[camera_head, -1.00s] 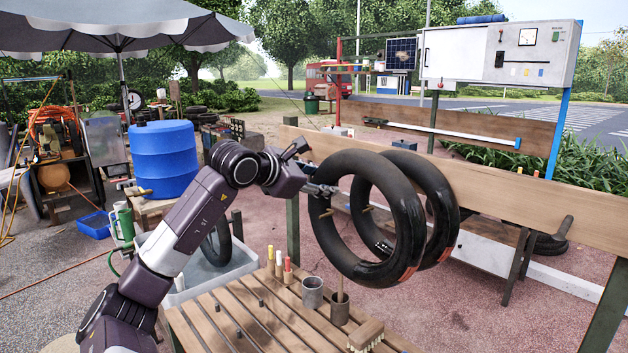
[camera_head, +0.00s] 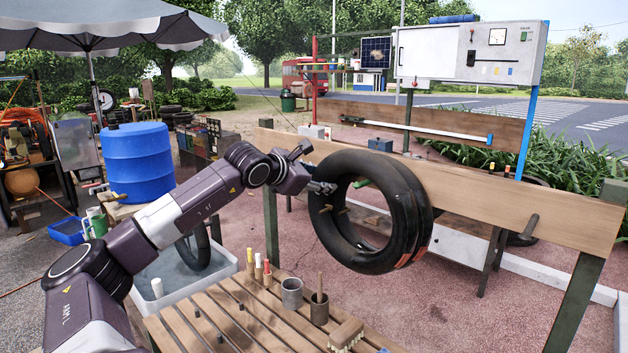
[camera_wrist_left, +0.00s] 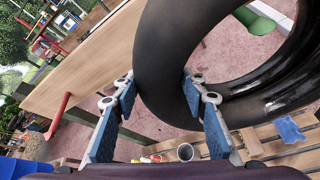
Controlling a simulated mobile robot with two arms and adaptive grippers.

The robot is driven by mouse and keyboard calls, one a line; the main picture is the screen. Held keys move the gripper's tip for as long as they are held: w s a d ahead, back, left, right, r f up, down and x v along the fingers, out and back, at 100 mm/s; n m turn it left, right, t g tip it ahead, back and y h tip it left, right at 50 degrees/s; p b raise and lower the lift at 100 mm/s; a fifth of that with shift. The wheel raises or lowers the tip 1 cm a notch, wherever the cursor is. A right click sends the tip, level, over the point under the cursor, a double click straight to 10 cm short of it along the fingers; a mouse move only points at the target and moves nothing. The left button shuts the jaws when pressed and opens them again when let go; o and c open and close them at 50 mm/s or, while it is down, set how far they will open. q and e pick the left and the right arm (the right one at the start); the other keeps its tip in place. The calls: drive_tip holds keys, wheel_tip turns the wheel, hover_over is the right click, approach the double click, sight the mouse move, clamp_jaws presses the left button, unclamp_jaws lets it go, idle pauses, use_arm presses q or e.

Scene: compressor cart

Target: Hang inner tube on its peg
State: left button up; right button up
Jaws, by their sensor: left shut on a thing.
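My left gripper (camera_head: 327,188) is shut on the left side of a black inner tube (camera_head: 364,260), held upright in front of the wooden board. In the left wrist view the tube (camera_wrist_left: 165,55) passes between the blue-padded fingers (camera_wrist_left: 158,92). A second black tube (camera_head: 426,215) stands close behind it against the board; they overlap, and I cannot tell whether they touch. A green peg (camera_head: 361,183) shows within the held tube's opening. Whether it passes through this tube is unclear. My right gripper is not in view.
The wooden board (camera_head: 500,205) runs right on green posts. Below is a slatted bench (camera_head: 225,310) with metal cups (camera_head: 292,292), markers and a brush (camera_head: 346,334). A grey water tub (camera_head: 170,285) and blue barrel (camera_head: 138,160) stand left.

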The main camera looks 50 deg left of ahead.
use_arm(q)
drive_tip(key=shift+w+r, duration=0.1)
drive_tip(key=shift+w, duration=0.3)
drive_tip(key=shift+w+f+b, duration=0.2)
drive_tip(key=shift+f+b, duration=0.15)
drive_tip(key=shift+f, duration=0.05)
drive_tip(key=shift+f+b, duration=0.7)
drive_tip(key=shift+b, duration=0.15)
drive_tip(key=o, duration=1.2)
drive_tip(key=shift+s, duration=0.1)
drive_tip(key=shift+c, duration=0.2)
drive_tip(key=shift+f, duration=0.1)
drive_tip(key=shift+s, duration=0.1)
